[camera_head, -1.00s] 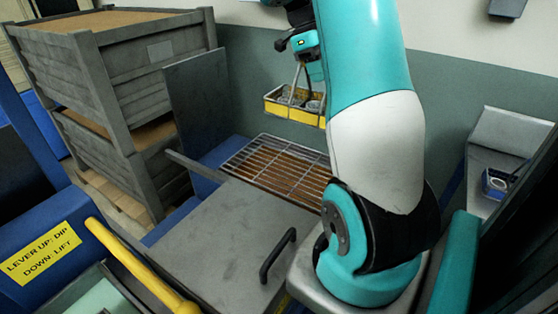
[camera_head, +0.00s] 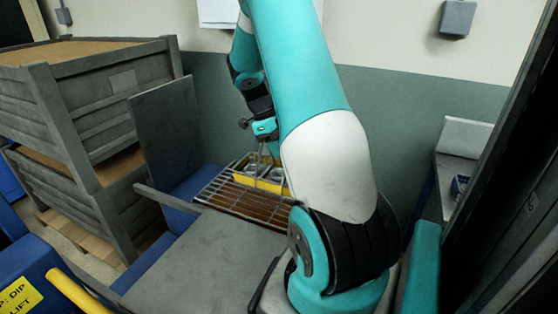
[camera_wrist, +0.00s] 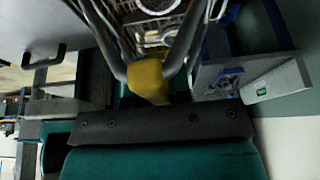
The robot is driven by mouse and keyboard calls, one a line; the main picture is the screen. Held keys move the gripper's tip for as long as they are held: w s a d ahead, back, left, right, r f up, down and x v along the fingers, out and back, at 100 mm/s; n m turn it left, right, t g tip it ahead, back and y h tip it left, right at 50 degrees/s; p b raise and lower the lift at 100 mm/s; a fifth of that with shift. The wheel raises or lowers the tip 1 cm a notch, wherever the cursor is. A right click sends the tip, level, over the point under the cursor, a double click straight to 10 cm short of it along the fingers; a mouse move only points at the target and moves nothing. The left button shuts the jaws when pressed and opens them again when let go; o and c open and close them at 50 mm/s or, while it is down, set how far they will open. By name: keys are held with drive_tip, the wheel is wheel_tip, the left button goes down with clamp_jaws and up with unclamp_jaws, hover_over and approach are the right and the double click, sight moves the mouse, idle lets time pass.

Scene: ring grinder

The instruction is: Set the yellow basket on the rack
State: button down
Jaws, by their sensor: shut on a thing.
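The yellow basket (camera_head: 243,181) hangs upright below my gripper (camera_head: 266,140), at the far part of the wire rack (camera_head: 232,203). Metal parts show inside it, and my arm hides its right side. I cannot tell whether its bottom touches the rack or is just above it. In the wrist view, my gripper (camera_wrist: 150,98) is shut on the basket's yellow handle grip (camera_wrist: 148,78). Grey handle bars run up from the grip to the basket, whose metal contents (camera_wrist: 158,6) show at the top edge.
A grey lid or table top (camera_head: 200,262) lies in front of the rack, with an upright grey panel (camera_head: 165,135) to the left. Stacked grey crates (camera_head: 85,120) stand farther left. A wall is close behind. A grey bench (camera_head: 455,175) stands at the right.

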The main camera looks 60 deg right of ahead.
sight(277, 162)
drive_tip(key=shift+f+p, duration=0.4)
drive_tip(key=shift+f, duration=1.95)
drive_tip(key=shift+f, duration=0.1)
drive_tip(key=c, duration=1.1)
unclamp_jaws()
drive_tip(key=shift+o, duration=0.2)
